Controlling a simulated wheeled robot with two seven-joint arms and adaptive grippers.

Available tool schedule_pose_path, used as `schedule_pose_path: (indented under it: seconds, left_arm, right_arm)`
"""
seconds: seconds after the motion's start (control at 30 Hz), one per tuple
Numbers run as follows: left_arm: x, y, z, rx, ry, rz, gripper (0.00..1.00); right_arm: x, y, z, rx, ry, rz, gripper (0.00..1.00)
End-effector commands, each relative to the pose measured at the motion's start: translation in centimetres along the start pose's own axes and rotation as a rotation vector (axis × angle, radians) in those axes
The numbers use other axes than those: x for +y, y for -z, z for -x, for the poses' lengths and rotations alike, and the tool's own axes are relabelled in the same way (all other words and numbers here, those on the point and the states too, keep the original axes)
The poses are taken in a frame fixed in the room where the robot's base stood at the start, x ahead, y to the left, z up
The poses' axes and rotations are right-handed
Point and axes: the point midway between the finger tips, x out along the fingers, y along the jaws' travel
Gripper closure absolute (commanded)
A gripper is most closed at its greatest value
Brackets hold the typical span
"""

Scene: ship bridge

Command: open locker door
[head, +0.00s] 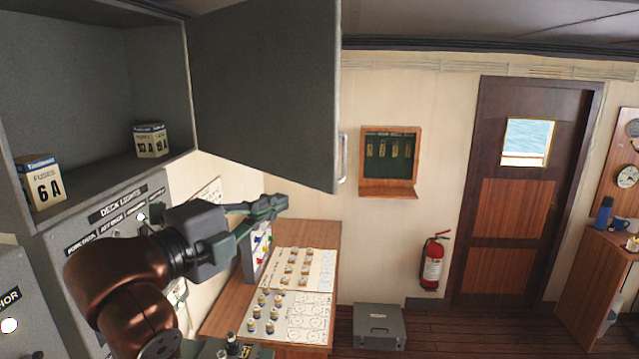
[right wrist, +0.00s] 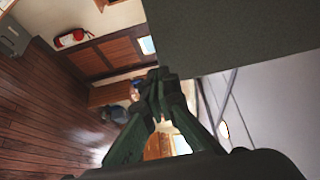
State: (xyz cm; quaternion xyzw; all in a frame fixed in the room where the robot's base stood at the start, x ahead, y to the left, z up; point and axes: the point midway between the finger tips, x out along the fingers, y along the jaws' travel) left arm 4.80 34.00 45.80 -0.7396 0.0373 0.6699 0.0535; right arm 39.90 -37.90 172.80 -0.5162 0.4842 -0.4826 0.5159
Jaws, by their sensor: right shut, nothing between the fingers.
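The locker (head: 95,95) is a grey wall cabinet at the upper left of the head view. Its door (head: 265,90) stands swung open to the right, showing its inner face, with the handle (head: 342,158) at its far edge. The door also fills the upper right of the right wrist view (right wrist: 240,35). My right gripper (head: 279,206) is below the door, apart from the handle, with its fingers together and empty. In the right wrist view the closed green fingertips (right wrist: 158,82) show near the door's lower corner.
Fuse boxes (head: 40,184) (head: 151,141) stand inside the locker. A deck lights panel (head: 110,215) is below it. A wooden desk (head: 327,240) with charts lies under the gripper. A key cabinet (head: 390,160), a fire extinguisher (head: 432,263) and a grey case (head: 379,326) are farther right.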

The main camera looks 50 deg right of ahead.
Motion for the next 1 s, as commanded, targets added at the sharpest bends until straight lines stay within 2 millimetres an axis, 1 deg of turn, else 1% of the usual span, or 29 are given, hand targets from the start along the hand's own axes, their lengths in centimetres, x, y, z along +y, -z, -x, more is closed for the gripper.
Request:
schedule_pose_path:
  seconds: [0.4, 0.5, 0.6, 0.7, 0.8, 1.0]
  left_arm:
    - [-0.1, 0.4, 2.7, 0.002, 0.000, 0.000, 0.60]
    - [-0.1, 0.5, 3.3, 0.002, 0.000, 0.000, 0.60]
    - [-0.1, 0.5, 3.9, 0.002, 0.000, 0.000, 0.60]
    - [-0.2, 0.6, 4.2, 0.002, 0.000, 0.000, 0.60]
    - [-0.2, 0.6, 4.3, 0.002, 0.001, 0.000, 0.60]
    - [-0.2, 0.5, 4.3, 0.002, 0.001, 0.000, 0.60]
  right_arm:
    - [-0.3, 0.2, -8.3, 0.009, 0.001, 0.000, 1.00]
    - [-0.3, 0.2, -10.1, 0.009, 0.002, 0.000, 1.00]
    - [-0.3, 0.2, -11.4, 0.008, 0.002, 0.000, 1.00]
    - [-0.2, 0.2, -12.3, 0.007, 0.002, -0.001, 1.00]
    - [-0.1, 0.2, -12.8, 0.005, 0.002, -0.002, 1.00]
    - [0.0, 0.2, -13.0, 0.005, 0.003, -0.002, 1.00]
